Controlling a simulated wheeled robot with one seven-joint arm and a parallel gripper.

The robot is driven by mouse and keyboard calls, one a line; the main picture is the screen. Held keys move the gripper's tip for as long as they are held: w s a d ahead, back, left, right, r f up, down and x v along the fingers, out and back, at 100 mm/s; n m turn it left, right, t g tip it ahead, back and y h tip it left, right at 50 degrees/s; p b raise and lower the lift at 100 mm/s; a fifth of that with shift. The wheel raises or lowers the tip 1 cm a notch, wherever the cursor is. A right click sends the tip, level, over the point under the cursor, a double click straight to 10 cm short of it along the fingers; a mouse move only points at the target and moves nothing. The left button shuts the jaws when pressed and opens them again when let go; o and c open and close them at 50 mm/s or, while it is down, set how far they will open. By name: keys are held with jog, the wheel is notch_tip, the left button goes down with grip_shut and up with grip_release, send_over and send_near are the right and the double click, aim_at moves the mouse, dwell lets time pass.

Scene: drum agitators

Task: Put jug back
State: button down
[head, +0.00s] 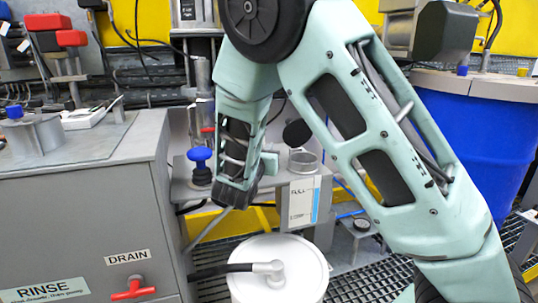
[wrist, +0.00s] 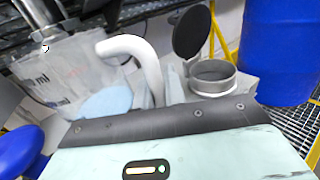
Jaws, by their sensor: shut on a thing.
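A clear jug (wrist: 75,75) with dark "ml" markings and a curved white handle (wrist: 135,48) is at the left of the wrist view. My gripper (wrist: 160,92) is at the lower end of the handle, shut on it. The fingertips are only partly visible above the gripper's dark edge. A metal nozzle (wrist: 42,22) is above or close to the jug; I cannot tell whether they touch. In the head view my arm hides most of the gripper and I cannot make out the jug clearly.
A metal filler neck (wrist: 213,78) with its black lid (wrist: 192,33) open is right of the jug. A blue knob (head: 200,155) stands left of my wrist. A white canister (head: 280,270) with a hose is below. A blue drum (head: 465,130) stands right.

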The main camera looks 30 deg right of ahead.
jog(key=x, duration=0.5)
jog(key=shift+d, duration=0.1)
jog(key=shift+w+d+f, duration=0.15)
jog(key=shift+f, duration=1.6)
jog(key=shift+f+b, duration=0.2)
jog(key=shift+b, duration=0.15)
jog(key=c, duration=1.5)
grip_release()
